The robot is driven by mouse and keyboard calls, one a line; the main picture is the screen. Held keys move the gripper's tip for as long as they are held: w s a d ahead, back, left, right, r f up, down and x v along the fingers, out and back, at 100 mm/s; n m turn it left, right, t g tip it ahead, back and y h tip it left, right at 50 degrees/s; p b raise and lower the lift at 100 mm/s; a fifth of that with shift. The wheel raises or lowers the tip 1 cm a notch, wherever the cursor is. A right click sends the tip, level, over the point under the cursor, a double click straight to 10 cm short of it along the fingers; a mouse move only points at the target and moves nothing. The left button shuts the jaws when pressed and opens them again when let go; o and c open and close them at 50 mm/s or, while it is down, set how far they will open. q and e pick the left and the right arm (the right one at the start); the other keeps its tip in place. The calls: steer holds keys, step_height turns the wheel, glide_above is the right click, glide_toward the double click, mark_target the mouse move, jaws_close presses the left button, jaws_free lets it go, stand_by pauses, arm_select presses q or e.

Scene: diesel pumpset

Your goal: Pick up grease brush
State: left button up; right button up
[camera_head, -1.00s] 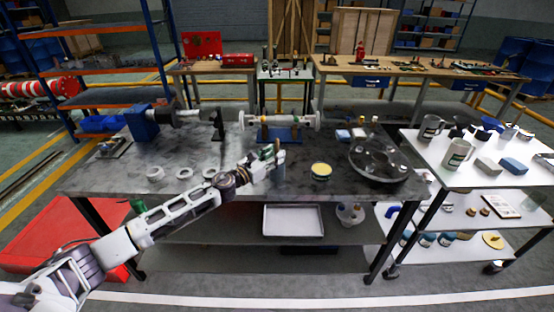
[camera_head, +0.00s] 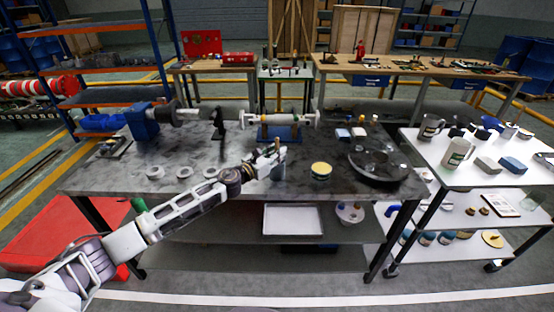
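My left gripper (camera_head: 268,160) is over the middle of the dark workbench (camera_head: 110,178), left of a tin of yellow grease (camera_head: 321,170). A small grey cylinder (camera_head: 279,172) stands right at its fingertips and is partly covered by them. A thin dark and yellowish bit shows at the fingertips; I cannot tell whether it is the grease brush or part of the gripper. No grease brush can be made out clearly elsewhere. The fingers are too small to show whether they are open or shut. My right gripper is not in view.
A shaft on a blue stand (camera_head: 280,133) lies behind the gripper. White rings (camera_head: 184,172) lie to the left, a large dark round part (camera_head: 378,168) to the right. A white cart (camera_head: 480,178) with mugs stands at far right. The front strip of the bench is clear.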

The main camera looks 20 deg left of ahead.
mark_target(276, 138)
arm_select(q)
jaws_close()
steer(key=shift+r, duration=0.45)
steer(key=shift+r+p, duration=0.3)
step_height(276, 138, up, 5)
steer(key=shift+f+p, duration=0.1)
steer(key=shift+p, duration=0.9)
step_height(276, 138, up, 3)
steer(key=shift+r+p, duration=0.1)
steer(key=shift+p, duration=0.45)
steer(key=shift+r, duration=0.25)
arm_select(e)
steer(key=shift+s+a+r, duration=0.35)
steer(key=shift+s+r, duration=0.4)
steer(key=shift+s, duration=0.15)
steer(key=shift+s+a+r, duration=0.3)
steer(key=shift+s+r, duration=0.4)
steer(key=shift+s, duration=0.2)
